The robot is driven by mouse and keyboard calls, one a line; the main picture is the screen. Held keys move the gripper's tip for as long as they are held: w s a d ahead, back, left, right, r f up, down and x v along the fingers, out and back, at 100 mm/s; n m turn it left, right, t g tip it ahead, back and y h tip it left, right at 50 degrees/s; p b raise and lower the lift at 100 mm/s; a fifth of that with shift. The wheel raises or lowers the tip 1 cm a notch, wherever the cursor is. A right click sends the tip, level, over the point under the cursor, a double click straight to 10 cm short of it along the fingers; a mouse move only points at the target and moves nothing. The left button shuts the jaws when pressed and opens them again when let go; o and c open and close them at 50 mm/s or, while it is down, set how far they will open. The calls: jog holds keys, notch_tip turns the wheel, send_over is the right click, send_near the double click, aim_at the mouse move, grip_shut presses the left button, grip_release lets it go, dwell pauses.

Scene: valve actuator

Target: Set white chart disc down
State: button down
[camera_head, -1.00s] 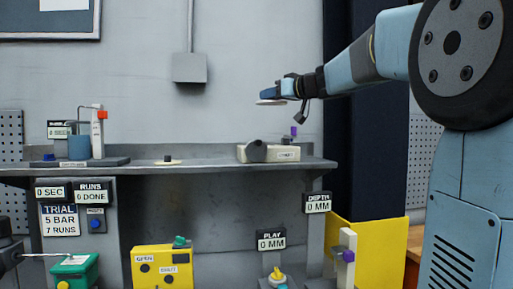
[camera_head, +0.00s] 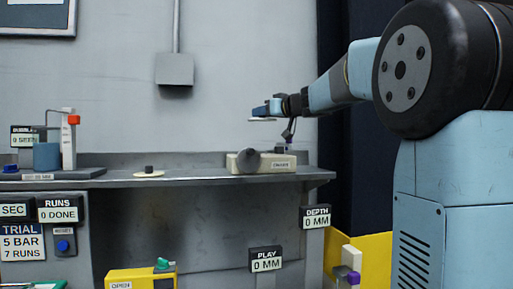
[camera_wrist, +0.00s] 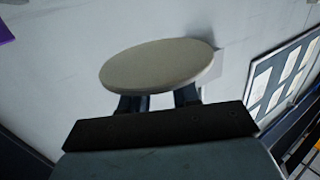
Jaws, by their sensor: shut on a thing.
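My gripper (camera_head: 262,112) is shut on the white chart disc (camera_head: 262,119), which lies flat and thin under the fingertips in the head view. In the wrist view the disc (camera_wrist: 158,66) is a pale off-white oval just beyond my two dark fingers (camera_wrist: 160,102). The disc is in the air, above the cream box (camera_head: 272,163) marked with a label and apart from it. A second flat pale disc with a dark knob (camera_head: 149,172) rests on the grey shelf (camera_head: 205,178) to the left.
A blue cup and red-tipped stand (camera_head: 68,140) are at the shelf's left. A dark cylinder (camera_head: 248,161) sits at the cream box's front. A grey wall box (camera_head: 174,70) hangs above. The shelf between the pale disc and cream box is clear.

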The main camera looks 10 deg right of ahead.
jog(key=w+f, duration=0.3)
jog(key=w, duration=0.1)
jog(key=w+f, duration=0.4)
jog(key=f, duration=0.2)
jog(key=shift+w+f, duration=0.35)
jog(key=shift+f, duration=0.5)
jog(key=shift+f, duration=0.55)
jog(key=c, duration=0.8)
grip_release()
jog(key=shift+a, duration=0.15)
